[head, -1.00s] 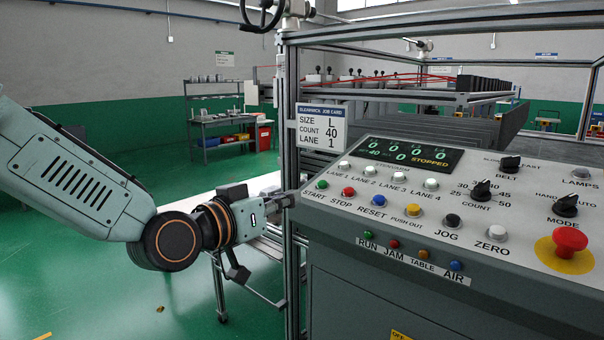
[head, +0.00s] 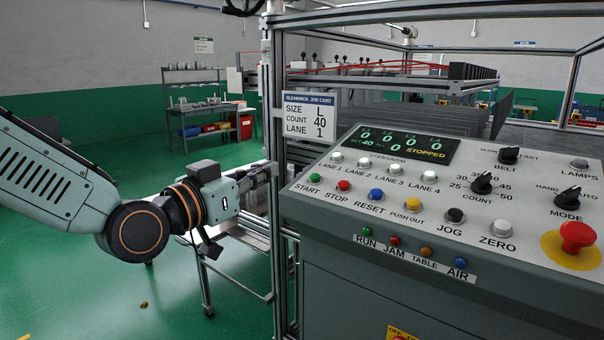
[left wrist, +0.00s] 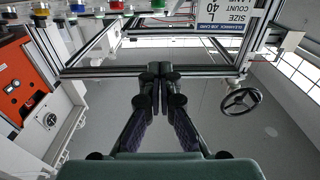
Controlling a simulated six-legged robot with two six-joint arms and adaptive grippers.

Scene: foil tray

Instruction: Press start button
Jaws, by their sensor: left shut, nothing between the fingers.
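The green START button (head: 315,177) is at the left end of the button row on the sloping control panel (head: 330,205). The red STOP button (head: 344,185) and blue RESET button (head: 376,195) sit to its right. The panel's display (head: 395,143) reads STOPPED. My left gripper (head: 272,169) is shut and empty, left of the panel near the frame post and slightly higher in the picture than START, apart from the button. In the left wrist view its closed fingertips (left wrist: 163,72) meet in the middle. My right gripper is not in view.
A job card (head: 310,117) reading size L, count 40, lane 1 hangs above the panel's left corner. A metal frame post (head: 280,230) stands close to my left gripper. A red emergency stop (head: 576,236) is at the panel's right. Open green floor lies left.

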